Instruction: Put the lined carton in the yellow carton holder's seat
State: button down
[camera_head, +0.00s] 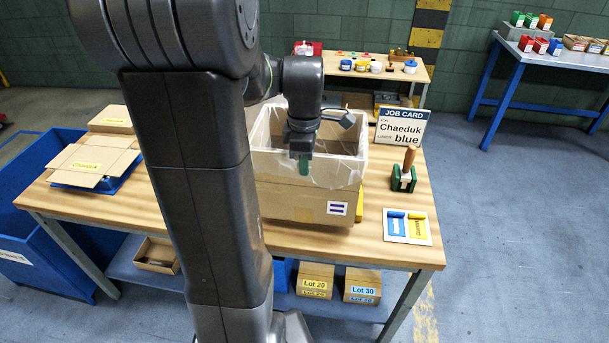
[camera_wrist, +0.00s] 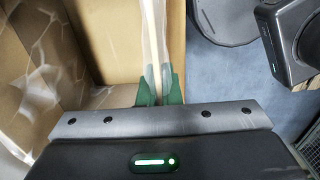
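The lined carton (camera_head: 290,203) is an open brown box with a clear plastic liner (camera_head: 345,172) draped over its rim. It stands upright at the middle of the table, with a purple-marked label on its front. My gripper (camera_head: 304,166) points down at its near wall. In the wrist view my gripper (camera_wrist: 159,82) has its green fingers closed on either side of the lined wall edge (camera_wrist: 154,40). A bit of the yellow carton holder (camera_head: 360,206) shows at the carton's right side. The carton hides the rest, so I cannot tell whether the carton is seated.
The wooden table (camera_head: 395,256) also bears a job card (camera_head: 401,128) reading "Chaeduk, liner: blue", a green-based stamp (camera_head: 404,175), a blue-and-yellow pad board (camera_head: 407,226) and flat cartons (camera_head: 95,163) at left. A blue bin (camera_head: 50,255) stands at left. My arm column hides the table's middle left.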

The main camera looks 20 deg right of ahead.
jog(key=shift+f, duration=1.8)
jog(key=c, duration=2.1)
grip_release()
jog(key=shift+f, duration=0.2)
jog(key=o, duration=0.5)
jog(key=shift+r, duration=0.1)
jog(key=shift+r, duration=0.1)
notch_tip(320, 180, up, 12)
jog(key=shift+r, duration=0.1)
